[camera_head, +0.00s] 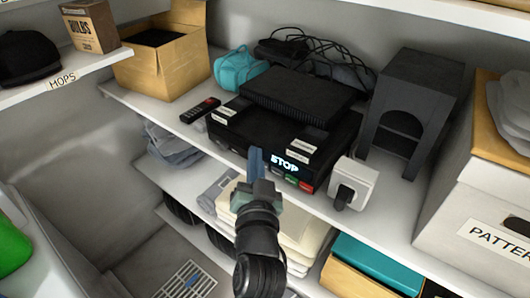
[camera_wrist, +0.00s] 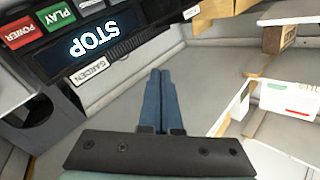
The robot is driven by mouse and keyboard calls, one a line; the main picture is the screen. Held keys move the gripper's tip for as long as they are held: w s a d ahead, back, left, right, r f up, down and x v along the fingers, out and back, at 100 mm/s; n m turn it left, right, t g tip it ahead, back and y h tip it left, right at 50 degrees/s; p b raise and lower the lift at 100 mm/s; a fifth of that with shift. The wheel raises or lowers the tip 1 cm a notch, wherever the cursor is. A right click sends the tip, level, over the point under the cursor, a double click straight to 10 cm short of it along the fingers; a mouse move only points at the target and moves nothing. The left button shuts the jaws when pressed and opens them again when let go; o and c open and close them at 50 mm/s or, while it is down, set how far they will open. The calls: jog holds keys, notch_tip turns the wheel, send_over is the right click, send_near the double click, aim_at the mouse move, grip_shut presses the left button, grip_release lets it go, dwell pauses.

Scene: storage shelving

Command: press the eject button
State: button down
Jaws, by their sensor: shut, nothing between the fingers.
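A black player (camera_head: 240,130) sits on the middle shelf with a lit display (camera_head: 285,162) reading STOP. In the wrist view the player appears upside down, with its display (camera_wrist: 98,36), a red POWER button (camera_wrist: 20,34) and a green PLAY button (camera_wrist: 58,14). A grey button (camera_wrist: 90,4) beside PLAY is cut off by the top edge. I cannot read a button marked eject. My gripper (camera_head: 256,153) is in front of the player, left of the display. Its blue fingers (camera_wrist: 161,72) are shut and empty, and I cannot tell whether they touch the player.
A black box (camera_head: 298,96) lies on top of the player. A white plug block (camera_head: 353,183) stands right of its front, and a dark arched house (camera_head: 415,105) stands farther right. A remote (camera_head: 200,110) and cardboard box (camera_head: 160,65) are left. Folded cloths (camera_head: 290,225) lie below.

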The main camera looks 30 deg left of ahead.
jog(key=s+a+f+m+g+p, duration=0.1)
jog(key=s+a+f+g, duration=0.1)
jog(key=f, duration=0.8)
jog(key=s+a, duration=0.1)
jog(key=s, duration=0.1)
jog(key=shift+s+a+g, duration=0.3)
jog(key=shift+s+a, duration=0.1)
jog(key=w+d+b, duration=0.1)
jog(key=w+b, duration=0.3)
jog(key=w, duration=0.4)
jog(key=shift+w, duration=0.4)
jog(key=shift+w+d+f+b, duration=0.1)
jog(key=shift+d+b, duration=0.05)
jog(key=shift+b, duration=0.15)
dwell(0.6)
jog(key=shift+w, duration=0.3)
